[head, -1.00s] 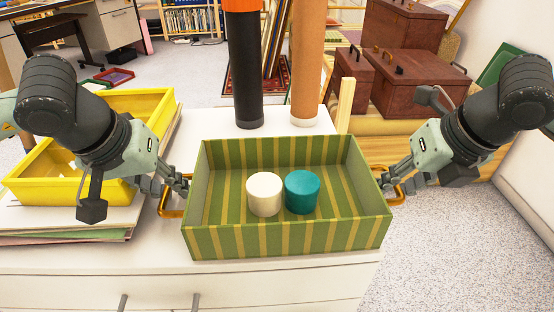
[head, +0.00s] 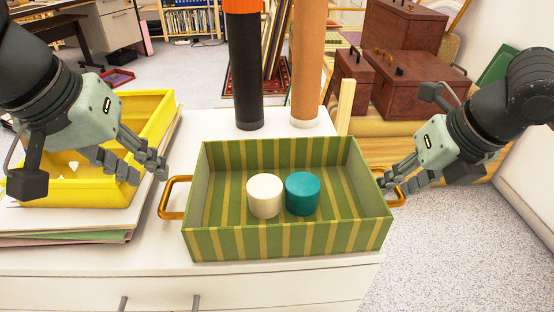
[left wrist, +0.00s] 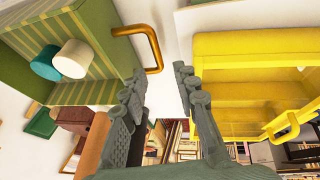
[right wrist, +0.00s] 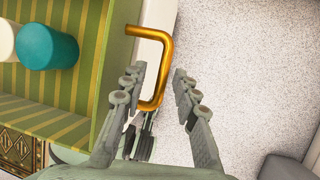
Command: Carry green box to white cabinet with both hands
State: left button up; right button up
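The green box (head: 288,240) with tan stripes rests on top of the white cabinet (head: 90,258). A white cylinder (head: 265,194) and a teal cylinder (head: 302,192) stand inside it, side by side. Its left brass handle (head: 171,198) is free. My left gripper (head: 153,172) is open and empty, just left of and above that handle. In the left wrist view, the left handle (left wrist: 151,48) lies beyond the spread fingers, apart from them. My right gripper (right wrist: 160,88) is open at the right brass handle (right wrist: 156,68), whose lower end reaches between the fingers.
A yellow tray (head: 152,106) sits on stacked sheets left of the box, behind my left gripper. A black column (head: 246,75) and an orange column (head: 308,70) stand behind the box. Brown wooden boxes (head: 418,83) are at the back right. Speckled floor lies at right.

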jog(key=v, duration=1.1)
